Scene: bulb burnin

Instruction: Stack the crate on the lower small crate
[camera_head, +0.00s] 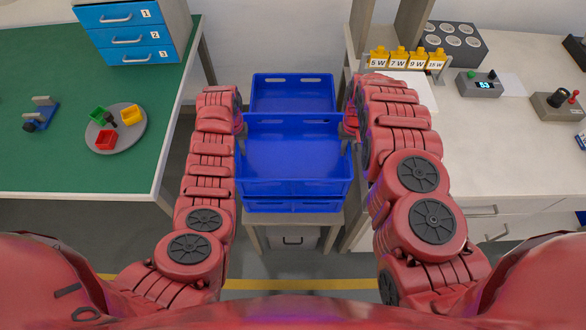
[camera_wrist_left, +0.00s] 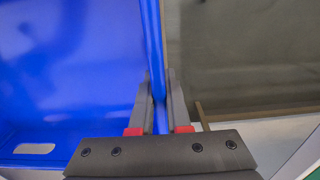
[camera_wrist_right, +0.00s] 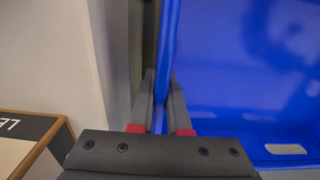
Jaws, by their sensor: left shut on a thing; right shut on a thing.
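A blue crate (camera_head: 293,185) is held level between my two arms in the head view. My left gripper (camera_head: 240,131) is shut on its left wall, and my right gripper (camera_head: 350,130) is shut on its right wall. The wrist views show the crate wall between the fingers of the left gripper (camera_wrist_left: 159,85) and the right gripper (camera_wrist_right: 161,85). Another blue crate (camera_head: 293,206) shows just below the held one, on a small stand; most of it is hidden. I cannot tell if the two touch. A further blue crate (camera_head: 293,80) stands behind.
A green-topped table (camera_head: 60,170) with a blue drawer unit (camera_head: 128,42) and a grey plate (camera_head: 130,140) of coloured parts is at left.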

